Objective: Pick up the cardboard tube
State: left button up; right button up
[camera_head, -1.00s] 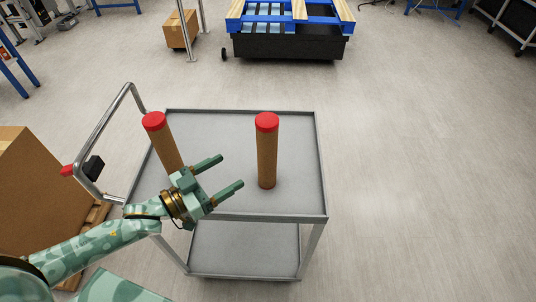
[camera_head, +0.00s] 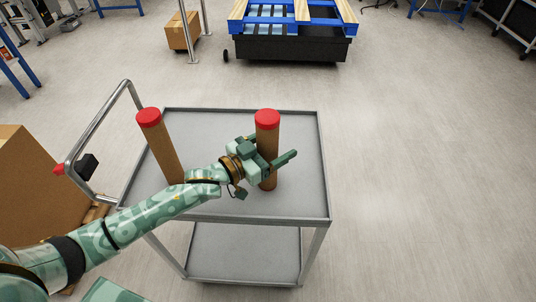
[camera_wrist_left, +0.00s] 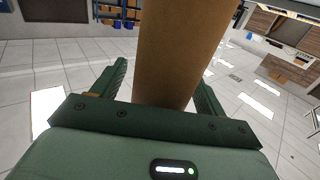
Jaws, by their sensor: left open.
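Two brown cardboard tubes with red caps stand on a grey cart. The right cardboard tube (camera_head: 268,140) is upright, and my left gripper (camera_head: 272,160) is at its middle with the fingers on either side of it. In the left wrist view this tube (camera_wrist_left: 178,50) rises between the two fingers (camera_wrist_left: 160,95). The left gripper is open, and gaps show beside the tube there. The left cardboard tube (camera_head: 160,147) stands behind my left arm, its lower end partly hidden by the arm. My right gripper is not in view.
The cart (camera_head: 212,127) has a raised rim, a lower shelf (camera_head: 240,250) and a metal handle (camera_head: 97,125) at its left. A large cardboard box (camera_head: 30,185) stands left of the cart. The cart top right of the tube is clear.

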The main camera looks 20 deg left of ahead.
pick_arm(q)
jog(key=c, duration=1.1)
